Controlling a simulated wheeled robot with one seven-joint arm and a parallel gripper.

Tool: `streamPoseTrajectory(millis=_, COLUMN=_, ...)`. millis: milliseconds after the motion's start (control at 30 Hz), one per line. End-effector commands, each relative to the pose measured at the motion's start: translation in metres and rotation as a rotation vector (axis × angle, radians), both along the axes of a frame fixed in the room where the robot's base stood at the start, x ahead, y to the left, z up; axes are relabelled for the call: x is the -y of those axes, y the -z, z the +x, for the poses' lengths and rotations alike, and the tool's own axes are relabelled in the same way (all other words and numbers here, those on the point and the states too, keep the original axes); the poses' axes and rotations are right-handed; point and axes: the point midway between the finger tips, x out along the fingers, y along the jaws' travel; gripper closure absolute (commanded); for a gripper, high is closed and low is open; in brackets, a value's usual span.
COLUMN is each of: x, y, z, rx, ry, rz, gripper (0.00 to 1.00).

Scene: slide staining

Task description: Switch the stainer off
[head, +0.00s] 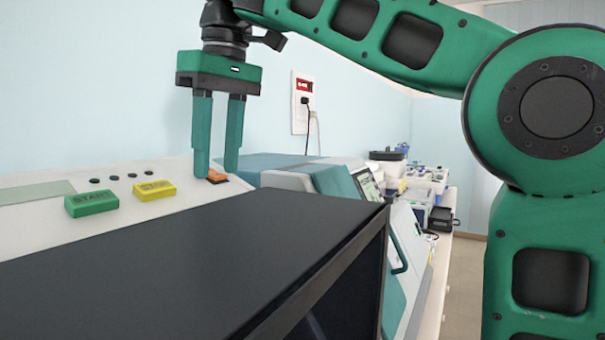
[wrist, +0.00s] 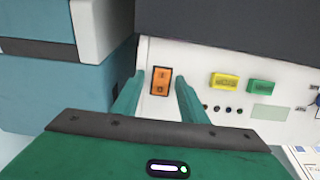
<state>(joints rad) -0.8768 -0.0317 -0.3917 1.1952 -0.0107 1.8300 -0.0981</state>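The stainer (head: 130,221) is a light panel above a dark front cover. Its orange rocker switch (head: 217,177) sits at the right end of the panel, and it also shows in the wrist view (wrist: 161,81). My gripper (head: 216,172) is above the panel, pointing down, with its two green fingers apart. In the wrist view the fingers (wrist: 157,88) lie on either side of the switch, with a gap between them and nothing held. Whether the fingertips touch the panel cannot be told.
A green START button (head: 91,202) and a yellow button (head: 154,190) lie left of the switch, with small dark knobs behind them. A teal and grey machine (head: 320,180) stands close on the right. A wall outlet (head: 302,102) with cords is behind.

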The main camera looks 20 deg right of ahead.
Motion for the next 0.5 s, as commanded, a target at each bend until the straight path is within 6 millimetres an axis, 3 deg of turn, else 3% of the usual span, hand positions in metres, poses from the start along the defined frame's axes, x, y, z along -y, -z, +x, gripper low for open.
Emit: streamPoseTrajectory(millis=500, x=0.0043, y=0.0031, z=-0.0056, rx=0.155, ry=0.0, rz=0.101, gripper=0.61)
